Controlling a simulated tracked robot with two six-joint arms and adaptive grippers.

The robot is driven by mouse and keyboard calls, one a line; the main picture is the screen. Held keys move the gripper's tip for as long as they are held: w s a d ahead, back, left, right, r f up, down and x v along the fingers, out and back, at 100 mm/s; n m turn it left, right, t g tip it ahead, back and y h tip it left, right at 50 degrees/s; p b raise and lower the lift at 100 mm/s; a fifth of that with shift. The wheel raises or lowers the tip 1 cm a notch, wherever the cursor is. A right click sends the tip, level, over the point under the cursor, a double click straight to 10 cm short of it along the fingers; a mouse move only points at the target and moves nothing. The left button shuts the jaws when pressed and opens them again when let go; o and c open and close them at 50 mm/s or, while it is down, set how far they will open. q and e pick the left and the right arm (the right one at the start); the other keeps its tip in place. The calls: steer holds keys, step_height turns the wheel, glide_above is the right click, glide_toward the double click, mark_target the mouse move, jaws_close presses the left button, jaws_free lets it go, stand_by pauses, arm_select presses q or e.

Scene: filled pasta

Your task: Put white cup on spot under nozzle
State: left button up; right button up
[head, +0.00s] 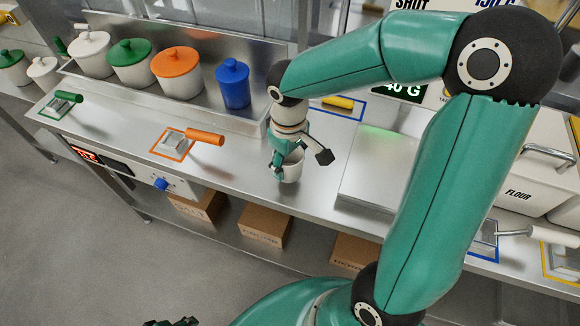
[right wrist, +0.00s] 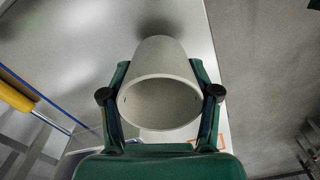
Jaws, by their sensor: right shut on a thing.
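The white cup (head: 291,168) is between the fingers of my right gripper (head: 298,158), over the steel counter near its front edge. The gripper is shut on it. In the right wrist view, the cup (right wrist: 166,58) sits between both fingers, its open mouth facing the camera and its inside looking empty. I cannot tell whether its base touches the counter. Dark tips at the bottom edge of the head view look like my left gripper (head: 172,322); their opening is unclear. I cannot make out a nozzle or the spot under it.
Lidded pots, including an orange one (head: 178,72) and a blue one (head: 233,84), stand in a steel rack at the back left. An orange-handled tool (head: 205,137) lies left of the cup. A raised steel plate (head: 375,170) is right of it. Boxes (head: 262,225) stand below.

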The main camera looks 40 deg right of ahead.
mark_target(289, 170)
steer(key=shift+f, duration=1.55)
steer(key=shift+f, duration=0.15)
steer(key=o, duration=1.1)
steer(key=shift+o, duration=0.2)
